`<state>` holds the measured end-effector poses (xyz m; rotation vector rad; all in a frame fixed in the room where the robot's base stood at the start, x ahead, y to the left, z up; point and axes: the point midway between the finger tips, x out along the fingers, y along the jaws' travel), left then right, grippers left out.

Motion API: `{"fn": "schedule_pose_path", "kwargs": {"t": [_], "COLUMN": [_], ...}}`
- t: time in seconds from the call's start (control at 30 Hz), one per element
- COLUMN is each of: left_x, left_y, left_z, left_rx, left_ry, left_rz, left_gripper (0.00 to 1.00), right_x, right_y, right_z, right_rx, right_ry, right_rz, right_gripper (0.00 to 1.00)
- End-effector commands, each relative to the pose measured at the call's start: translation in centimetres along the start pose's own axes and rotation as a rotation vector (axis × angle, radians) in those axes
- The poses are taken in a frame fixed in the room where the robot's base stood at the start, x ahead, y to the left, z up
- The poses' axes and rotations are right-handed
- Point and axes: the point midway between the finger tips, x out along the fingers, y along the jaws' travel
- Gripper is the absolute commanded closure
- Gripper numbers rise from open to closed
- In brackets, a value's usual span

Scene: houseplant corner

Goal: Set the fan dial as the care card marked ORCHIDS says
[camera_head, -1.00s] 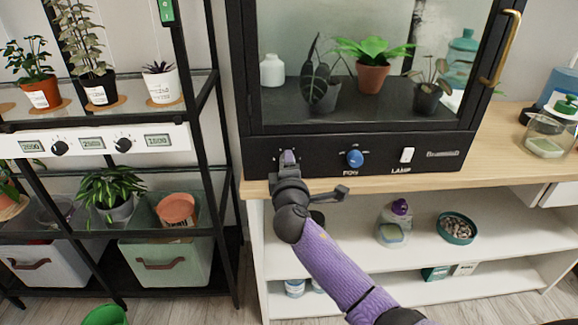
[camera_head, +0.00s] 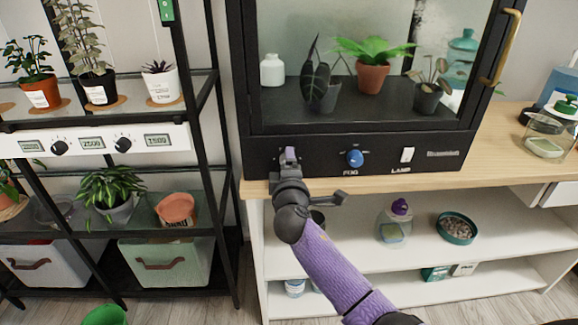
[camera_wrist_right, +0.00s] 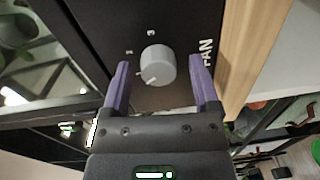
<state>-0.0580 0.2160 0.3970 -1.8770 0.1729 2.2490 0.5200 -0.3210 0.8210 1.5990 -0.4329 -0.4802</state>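The fan dial (camera_wrist_right: 158,66) is a round grey knob on the black cabinet's front panel, with the word FAN printed beside it in the right wrist view. My right gripper (camera_head: 288,158) is at the left end of the panel and hides the dial in the head view. In the wrist view its two purple fingers stand on either side of the dial, with a gap on each side. No care card marked ORCHIDS is readable. My left gripper is not in view.
A blue FOG knob (camera_head: 355,158) and a white LAMP switch (camera_head: 407,155) sit right of my gripper on the panel. The glass cabinet above holds several plants. A black shelf rack (camera_head: 225,95) with plants and dials stands on the left. White shelves (camera_head: 350,262) lie below.

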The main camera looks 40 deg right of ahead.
Motion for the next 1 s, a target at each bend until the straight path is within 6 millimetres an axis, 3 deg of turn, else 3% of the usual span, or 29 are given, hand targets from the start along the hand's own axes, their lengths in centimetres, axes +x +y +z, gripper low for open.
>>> {"fn": "schedule_pose_path", "kwargs": {"t": [0.33, 0.47, 0.7, 0.83, 1.0], "left_x": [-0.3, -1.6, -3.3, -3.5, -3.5], "left_y": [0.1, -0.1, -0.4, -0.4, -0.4], "left_z": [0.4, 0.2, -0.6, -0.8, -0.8], "left_rx": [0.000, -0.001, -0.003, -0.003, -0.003], "left_ry": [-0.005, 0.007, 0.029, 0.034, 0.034], "left_rz": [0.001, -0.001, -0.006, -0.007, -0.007], "left_gripper": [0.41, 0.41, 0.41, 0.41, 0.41], "right_x": [-0.4, -2.7, -8.3, -9.7, -10.0], "right_y": [0.2, 0.6, 0.3, 0.1, 0.0], "right_z": [0.0, 0.0, 0.0, 0.0, 0.0], "right_rx": [0.000, 0.002, 0.002, 0.000, 0.000], "right_ry": [0.000, 0.002, 0.001, 0.000, 0.000], "right_rz": [0.002, 0.003, 0.000, 0.001, 0.002], "right_gripper": [0.17, 0.17, 0.17, 0.17, 0.17]}}
